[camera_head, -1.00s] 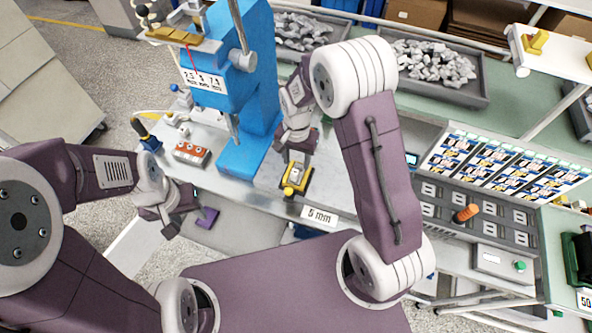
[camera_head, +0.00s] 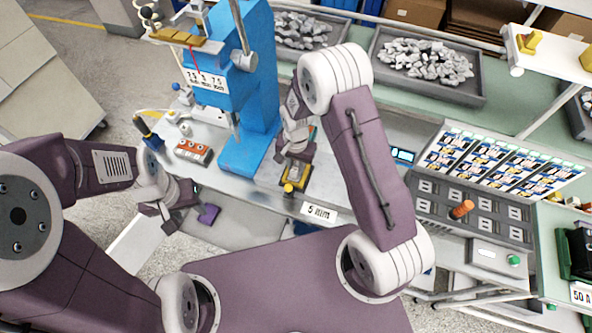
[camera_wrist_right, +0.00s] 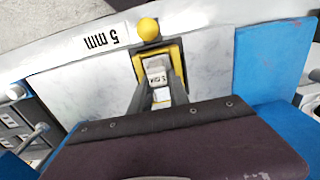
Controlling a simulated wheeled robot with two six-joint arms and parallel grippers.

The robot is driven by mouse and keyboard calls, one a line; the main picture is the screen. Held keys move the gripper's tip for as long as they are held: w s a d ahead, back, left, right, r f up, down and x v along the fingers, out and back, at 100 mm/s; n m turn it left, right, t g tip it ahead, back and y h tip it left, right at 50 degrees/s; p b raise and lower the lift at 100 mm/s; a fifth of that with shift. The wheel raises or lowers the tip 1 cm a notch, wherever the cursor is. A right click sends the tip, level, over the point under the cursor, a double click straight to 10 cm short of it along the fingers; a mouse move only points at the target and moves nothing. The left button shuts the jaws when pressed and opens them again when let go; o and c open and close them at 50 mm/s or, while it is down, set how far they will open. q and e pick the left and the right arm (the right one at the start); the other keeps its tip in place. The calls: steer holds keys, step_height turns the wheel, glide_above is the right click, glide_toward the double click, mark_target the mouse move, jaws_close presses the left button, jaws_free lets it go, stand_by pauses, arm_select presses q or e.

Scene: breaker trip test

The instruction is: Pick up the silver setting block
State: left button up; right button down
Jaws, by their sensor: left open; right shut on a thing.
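The silver setting block (camera_wrist_right: 157,72) is a small pale block with dark marking on its top. It sits in a yellow-edged black holder (camera_wrist_right: 174,52) with a yellow knob (camera_wrist_right: 148,29) in the right wrist view. My right gripper (camera_wrist_right: 157,92) is shut on the block, one finger on each side. In the head view the holder (camera_head: 297,173) is at the bench's front edge, with my right gripper (camera_head: 297,157) down over it, hiding most of the block. My left gripper (camera_head: 178,210) is open and empty, off the bench's front edge at the left.
A blue press (camera_head: 245,150) stands just left of the holder. A "5 mm" label (camera_head: 318,211) is on the bench's front edge. A grey socket panel (camera_head: 430,208) with an orange handle (camera_head: 462,209) is at the right. Bins of metal parts (camera_head: 425,65) stand behind.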

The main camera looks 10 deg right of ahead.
steer(key=shift+w, duration=0.1)
steer(key=shift+r, duration=0.3)
steer(key=r, duration=0.1)
steer(key=r+b, duration=0.1)
steer(key=r, duration=0.2)
steer(key=shift+s+d+b, duration=0.35)
steer(key=shift+s, duration=0.05)
steer(key=s+d+r+b, duration=0.2)
steer(key=s+d+r, duration=0.4)
steer(key=s, duration=0.2)
steer(key=shift+s+d+r, duration=0.15)
steer(key=shift+d+r, duration=0.05)
steer(key=shift+d, duration=0.2)
